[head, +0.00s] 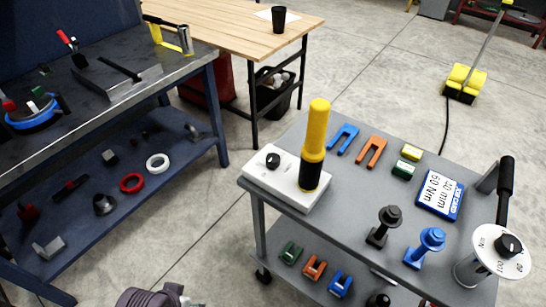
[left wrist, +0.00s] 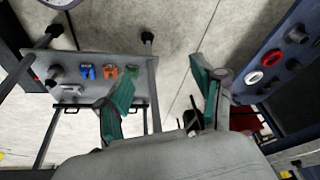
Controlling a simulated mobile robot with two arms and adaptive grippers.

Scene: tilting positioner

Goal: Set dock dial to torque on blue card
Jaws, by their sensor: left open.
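The blue card (head: 440,195) lies on the grey cart's top; its white face reads 40 mm and 60 Nm. The white dock (head: 290,180) sits at the cart's left corner, with a black dial knob (head: 273,160) on it; its setting is too small to read. A yellow-and-black tool (head: 314,145) stands upright in the dock. My left gripper shows in the left wrist view (left wrist: 162,92), its teal-padded fingers spread and empty. It is apart from the dock and the card. My right gripper is not in view.
A second round white dial (head: 488,250) with a black knob stands at the cart's right. Black and blue posts (head: 430,243), clips and small blocks share the cart's top (head: 340,200). A blue workbench (head: 100,200) stands left; open floor lies between.

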